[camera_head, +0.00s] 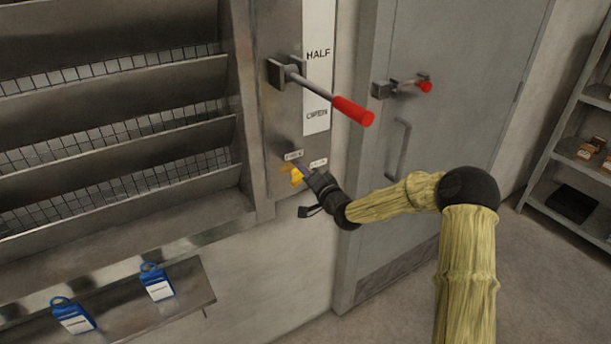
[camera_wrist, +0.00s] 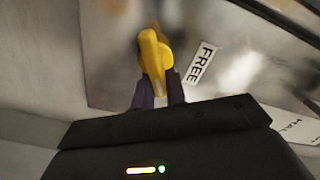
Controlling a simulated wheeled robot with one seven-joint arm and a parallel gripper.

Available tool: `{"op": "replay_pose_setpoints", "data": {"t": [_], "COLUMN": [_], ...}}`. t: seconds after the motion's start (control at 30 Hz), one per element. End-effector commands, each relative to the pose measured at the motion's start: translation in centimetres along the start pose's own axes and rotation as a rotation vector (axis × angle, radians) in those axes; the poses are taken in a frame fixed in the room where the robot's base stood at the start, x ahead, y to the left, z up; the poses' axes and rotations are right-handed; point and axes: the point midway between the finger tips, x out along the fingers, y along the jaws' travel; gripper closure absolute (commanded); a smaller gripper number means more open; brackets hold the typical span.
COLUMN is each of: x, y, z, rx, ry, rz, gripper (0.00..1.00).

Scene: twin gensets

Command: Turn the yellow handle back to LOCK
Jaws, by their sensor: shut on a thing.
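The yellow handle (camera_head: 291,173) sits low on the grey metal panel, below the red-tipped lever. It also shows in the wrist view (camera_wrist: 154,55), with its lower end between the dark fingertips. My gripper (camera_head: 308,178) is shut on the handle; its fingers also show in the wrist view (camera_wrist: 158,95). A label reading FREE (camera_wrist: 200,63) is right of the handle in the wrist view. In the head view two small labels, one above the handle (camera_head: 293,155) and one to its right (camera_head: 318,163), are too small to read surely.
A red-gripped lever (camera_head: 352,110) sticks out above my gripper, beside a white scale (camera_head: 318,65) marked HALF. A grey door (camera_head: 450,90) with a handle is to the right. Blue padlocks (camera_head: 156,282) stand on a ledge at lower left. Shelves (camera_head: 575,150) are far right.

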Motion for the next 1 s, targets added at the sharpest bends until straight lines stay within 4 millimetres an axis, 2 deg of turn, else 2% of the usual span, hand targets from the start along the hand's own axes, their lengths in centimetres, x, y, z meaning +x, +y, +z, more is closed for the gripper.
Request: {"op": "replay_pose_setpoints", "data": {"t": [0.5, 0.7, 1.0], "x": [0.05, 0.07, 0.07], "y": [0.88, 0.93, 0.94], "z": [0.00, 0.07, 0.06], "rx": [0.434, 0.514, 0.546], "ry": [0.006, 0.004, 0.005], "rz": [-0.004, -0.004, -0.004], "gripper": [1.00, 1.00, 1.00]}}
